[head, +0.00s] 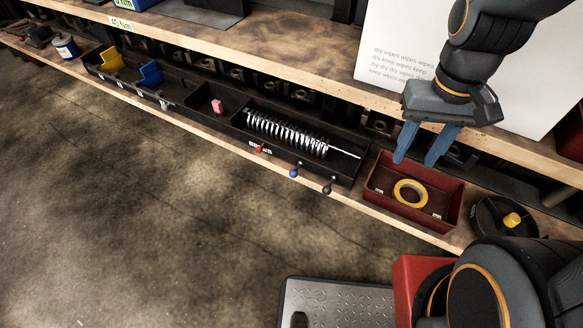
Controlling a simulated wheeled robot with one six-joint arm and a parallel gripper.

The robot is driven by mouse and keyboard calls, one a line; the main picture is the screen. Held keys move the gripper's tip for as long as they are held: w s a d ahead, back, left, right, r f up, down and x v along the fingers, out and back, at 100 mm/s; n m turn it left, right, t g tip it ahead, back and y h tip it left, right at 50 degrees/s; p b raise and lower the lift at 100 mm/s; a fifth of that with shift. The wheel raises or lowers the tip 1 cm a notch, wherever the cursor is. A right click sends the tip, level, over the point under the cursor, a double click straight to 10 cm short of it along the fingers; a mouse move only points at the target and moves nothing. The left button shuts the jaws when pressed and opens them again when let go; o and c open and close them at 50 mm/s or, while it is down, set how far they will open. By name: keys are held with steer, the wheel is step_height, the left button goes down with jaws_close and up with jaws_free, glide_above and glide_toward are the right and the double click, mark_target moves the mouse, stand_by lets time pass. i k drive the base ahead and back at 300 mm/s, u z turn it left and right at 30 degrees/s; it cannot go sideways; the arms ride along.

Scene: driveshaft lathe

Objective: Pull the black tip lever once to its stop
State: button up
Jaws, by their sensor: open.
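The black-tip lever (326,188) is a small dark knob on a short stem at the front edge of the black trough (352,180), near its right end. A blue-tip lever (294,173) and a red-tip lever (261,148) stand to its left along the same edge. My gripper (414,161) has two blue fingers pointing down, spread apart with nothing between them. It is up and to the right of the black-tip lever, in front of the red tray in the picture, and apart from the lever.
A metal coil (285,132) lies in the trough. The red tray (449,222) to its right holds a yellow ring (410,193). A white board (390,40) stands behind my arm. A black round holder with a yellow knob (511,220) is at right.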

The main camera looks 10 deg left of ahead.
mark_target(327, 191)
steer(key=u, duration=2.25)
steer(key=k, duration=0.65)
steer(key=z, duration=0.65)
